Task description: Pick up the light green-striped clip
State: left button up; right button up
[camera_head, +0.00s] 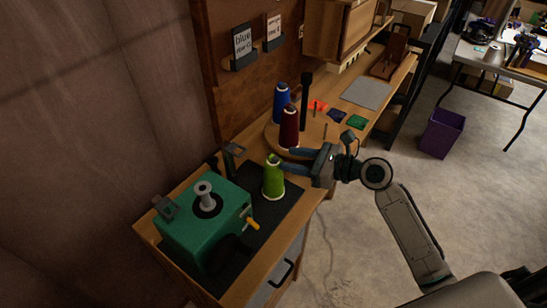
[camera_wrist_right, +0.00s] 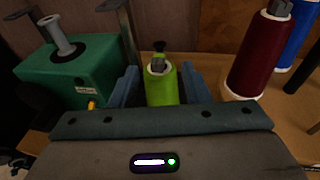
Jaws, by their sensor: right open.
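I cannot make out a light green-striped clip in either view. A light green thread cone (camera_head: 273,180) stands upright on the dark mat (camera_head: 284,209), with a small grey piece (camera_wrist_right: 158,64) at its top. My right gripper (camera_head: 289,159) is open, its blue fingers pointing left at the cone. In the right wrist view the green cone (camera_wrist_right: 161,88) shows between the two fingers (camera_wrist_right: 159,86), apparently just beyond or between their tips; contact cannot be told. My left gripper is not in view.
A green machine (camera_head: 206,218) with a spindle stands left of the cone. A maroon cone (camera_head: 289,127) and a blue cone (camera_head: 281,100) stand behind, near a black post (camera_head: 305,100). Small coloured squares (camera_head: 336,116) lie on the bench. A purple bin (camera_head: 442,134) stands on the floor.

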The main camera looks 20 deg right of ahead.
aim_at(276, 158)
jog(key=shift+x, duration=1.95)
jog(key=shift+s+f, duration=0.1)
jog(key=shift+s, duration=0.05)
grip_shut()
